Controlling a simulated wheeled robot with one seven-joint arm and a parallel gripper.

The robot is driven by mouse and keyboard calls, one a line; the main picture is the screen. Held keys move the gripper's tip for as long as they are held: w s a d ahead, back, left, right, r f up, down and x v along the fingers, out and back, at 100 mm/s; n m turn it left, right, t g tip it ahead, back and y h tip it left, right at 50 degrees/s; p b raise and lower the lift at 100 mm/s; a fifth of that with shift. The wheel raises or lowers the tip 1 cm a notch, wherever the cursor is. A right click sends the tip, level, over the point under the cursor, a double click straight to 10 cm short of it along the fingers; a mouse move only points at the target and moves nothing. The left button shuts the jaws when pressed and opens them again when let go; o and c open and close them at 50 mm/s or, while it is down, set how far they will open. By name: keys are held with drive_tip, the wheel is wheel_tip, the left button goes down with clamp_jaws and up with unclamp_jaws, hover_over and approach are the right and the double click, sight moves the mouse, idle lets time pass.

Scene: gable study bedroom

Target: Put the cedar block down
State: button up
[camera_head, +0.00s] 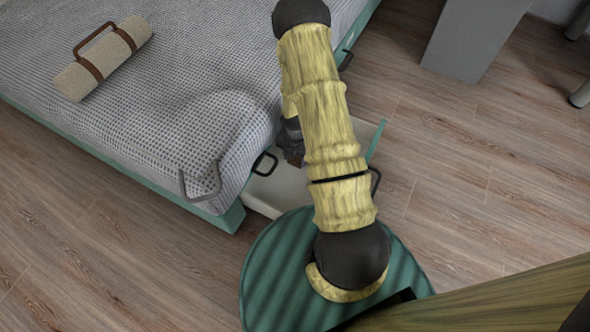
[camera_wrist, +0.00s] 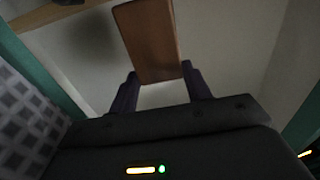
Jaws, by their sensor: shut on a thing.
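The cedar block (camera_wrist: 150,38) is a reddish-brown wooden piece, seen large in the wrist view. My gripper (camera_wrist: 159,80) has its two dark purple fingers shut on the block's near end, one on each side. In the head view the block (camera_head: 295,159) is a small brown patch under my gripper, mostly hidden by my arm. It is over the pale inside of an open drawer (camera_head: 272,192) at the bed's edge. A dark shadow lies left of the block in the wrist view. I cannot tell whether the block touches the drawer floor.
The bed (camera_head: 180,90) with a grey patterned cover fills the upper left and overhangs the drawer. A beige roll with brown straps (camera_head: 103,60) lies on it. A grey panel (camera_head: 472,38) stands at upper right. The wooden floor (camera_head: 470,180) on the right is clear.

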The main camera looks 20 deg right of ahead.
sight(295, 165)
drive_tip(key=shift+f, duration=0.55)
drive_tip(key=shift+f+b, duration=1.4)
drive_tip(key=shift+f, duration=0.7)
drive_tip(key=shift+f, duration=0.15)
drive_tip(key=o, duration=1)
wheel_tip(295, 165, up, 12)
drive_tip(key=p, duration=0.8)
drive_tip(key=shift+r, duration=0.2)
